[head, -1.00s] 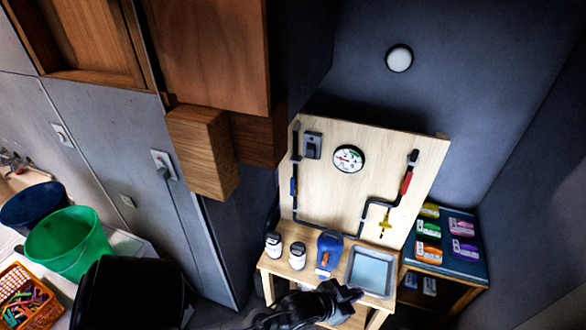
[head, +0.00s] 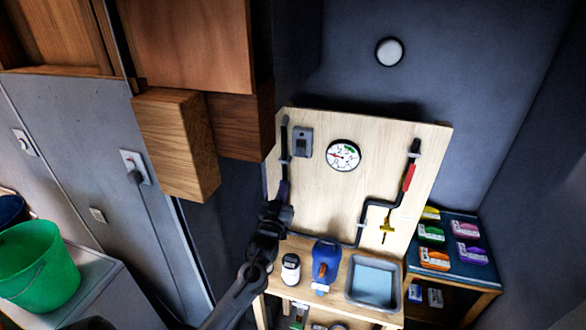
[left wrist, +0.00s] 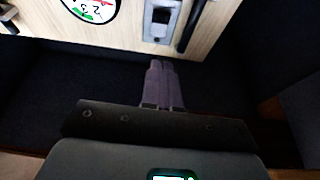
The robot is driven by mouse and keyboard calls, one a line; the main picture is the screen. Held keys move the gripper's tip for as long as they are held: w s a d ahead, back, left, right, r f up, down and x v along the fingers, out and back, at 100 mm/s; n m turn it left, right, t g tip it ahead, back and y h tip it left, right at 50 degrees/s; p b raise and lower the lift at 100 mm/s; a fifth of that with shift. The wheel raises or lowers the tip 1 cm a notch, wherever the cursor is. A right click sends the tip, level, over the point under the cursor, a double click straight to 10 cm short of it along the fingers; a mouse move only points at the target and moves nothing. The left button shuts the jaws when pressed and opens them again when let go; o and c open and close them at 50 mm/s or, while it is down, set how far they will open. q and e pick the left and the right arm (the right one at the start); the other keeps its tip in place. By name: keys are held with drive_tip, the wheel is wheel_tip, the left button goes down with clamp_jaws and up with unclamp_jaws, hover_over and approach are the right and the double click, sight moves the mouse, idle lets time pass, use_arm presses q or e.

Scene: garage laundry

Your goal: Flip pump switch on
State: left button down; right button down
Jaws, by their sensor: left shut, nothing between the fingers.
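The pump switch (head: 303,142) is a small grey box with a dark toggle, high on the left of the pale wooden board (head: 300,205). I cannot tell its position for sure. In the left wrist view the switch (left wrist: 161,20) shows at the top, just beyond my fingertips and apart from them. My left gripper (head: 284,188) is in front of the board's lower left, below the switch. Its fingers (left wrist: 160,65) are shut together with nothing between them. My right gripper is not in view.
A round gauge (head: 343,155) sits right of the switch, and a black pipe (head: 284,140) runs left of it. A pipe with a red valve handle (head: 409,177) is on the right. Below stand a white jar (head: 290,268), a blue bottle (head: 327,258) and a grey tray (head: 374,305).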

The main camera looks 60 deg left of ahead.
use_arm(q)
drive_tip(key=shift+w+r, duration=0.15)
drive_tip(key=shift+w, duration=0.05)
idle(0.4)
drive_tip(key=p, duration=0.2)
approach(300, 151)
wheel_tip(300, 151, up, 3)
drive_tip(key=w+a, duration=0.2)
drive_tip(key=w, duration=0.1)
drive_tip(key=shift+w+a+f, duration=0.5)
drive_tip(key=shift+w+a, duration=0.1)
drive_tip(key=shift+a, duration=0.2)
